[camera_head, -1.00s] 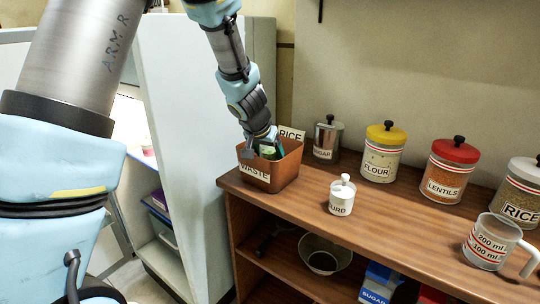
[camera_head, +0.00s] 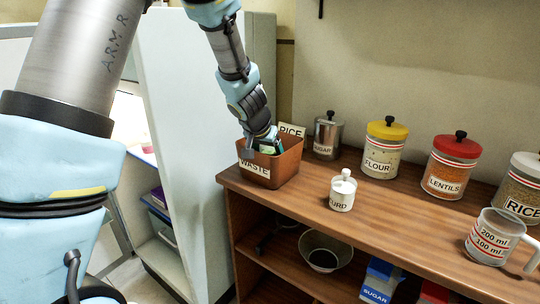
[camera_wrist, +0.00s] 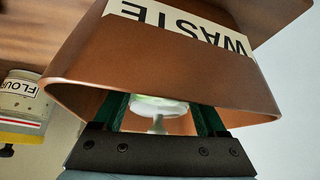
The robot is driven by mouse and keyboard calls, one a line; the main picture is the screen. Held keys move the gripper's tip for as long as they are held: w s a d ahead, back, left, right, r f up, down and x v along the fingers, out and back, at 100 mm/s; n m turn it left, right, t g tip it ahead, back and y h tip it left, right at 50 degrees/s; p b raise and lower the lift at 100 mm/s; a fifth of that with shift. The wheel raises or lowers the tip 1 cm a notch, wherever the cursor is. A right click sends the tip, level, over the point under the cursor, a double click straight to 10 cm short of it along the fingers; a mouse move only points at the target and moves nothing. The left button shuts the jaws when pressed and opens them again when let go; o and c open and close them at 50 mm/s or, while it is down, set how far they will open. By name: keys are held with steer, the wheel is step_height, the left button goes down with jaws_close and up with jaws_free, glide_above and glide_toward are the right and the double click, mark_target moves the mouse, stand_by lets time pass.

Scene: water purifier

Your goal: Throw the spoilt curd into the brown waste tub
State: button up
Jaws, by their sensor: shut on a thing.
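The brown waste tub (camera_head: 285,165), labelled WASTE, stands at the left end of the wooden counter. My gripper (camera_head: 264,144) points down at the tub's mouth. In the wrist view my gripper (camera_wrist: 160,110) is shut on a small jar (camera_wrist: 158,105) with a white lid and knob and a greenish tint below. The held jar is within the tub's rim, and its label and lower part are hidden. Another small white jar (camera_head: 342,190), with a label that seems to read CURD, stands upright on the counter, right of the tub and apart from my gripper.
Canisters of sugar (camera_head: 327,135), flour (camera_head: 383,150), lentils (camera_head: 450,168) and rice (camera_head: 520,190) line the back of the counter. A measuring cup (camera_head: 492,238) stands at the right. A bowl (camera_head: 325,250) sits on the shelf below.

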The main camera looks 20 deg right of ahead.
steer(key=shift+f+b, duration=0.9)
stand_by(0.3)
steer(key=o, duration=1.5)
